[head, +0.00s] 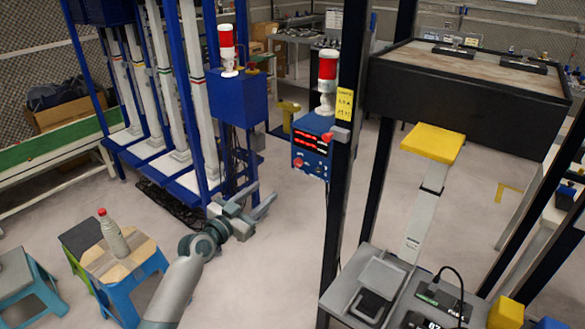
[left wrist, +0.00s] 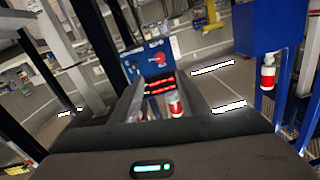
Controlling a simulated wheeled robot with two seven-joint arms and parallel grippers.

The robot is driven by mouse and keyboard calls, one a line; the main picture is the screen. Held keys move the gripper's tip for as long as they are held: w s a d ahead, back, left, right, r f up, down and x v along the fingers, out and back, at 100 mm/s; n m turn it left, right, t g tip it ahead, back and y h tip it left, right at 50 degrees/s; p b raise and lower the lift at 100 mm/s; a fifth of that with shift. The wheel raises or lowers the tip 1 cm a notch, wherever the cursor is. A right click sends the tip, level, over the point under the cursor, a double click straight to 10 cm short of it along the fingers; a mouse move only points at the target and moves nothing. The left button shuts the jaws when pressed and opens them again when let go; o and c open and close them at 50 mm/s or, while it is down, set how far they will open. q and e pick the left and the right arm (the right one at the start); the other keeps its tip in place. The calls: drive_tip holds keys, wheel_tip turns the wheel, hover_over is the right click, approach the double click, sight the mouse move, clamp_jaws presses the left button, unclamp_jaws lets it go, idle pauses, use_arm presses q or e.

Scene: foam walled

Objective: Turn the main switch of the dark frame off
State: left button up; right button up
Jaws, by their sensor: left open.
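The dark frame's upright post (head: 343,190) stands right of centre in the head view. A small grey part with a red piece, which looks like a switch (head: 337,134), sits on this post below a yellow label (head: 344,104). Its exact setting is too small to tell. A blue control box (head: 312,145) with red lit displays is beside the post; it also shows in the left wrist view (left wrist: 132,68), with a round red knob (left wrist: 160,59). My left gripper (head: 265,193) is open and empty, left of and below the box, apart from it. My right gripper is out of view.
A red-and-white lamp (head: 327,80) stands on the box. A blue frame (head: 238,98) with its own lamp is at left. A stool with a bottle (head: 113,234) is at lower left. A yellow-topped column (head: 432,142) stands right. Floor between the frames is clear.

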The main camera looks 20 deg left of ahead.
sight(297, 164)
use_arm(q)
drive_tip(key=p+x, duration=0.1)
drive_tip(key=x, duration=1.5)
clamp_jaws()
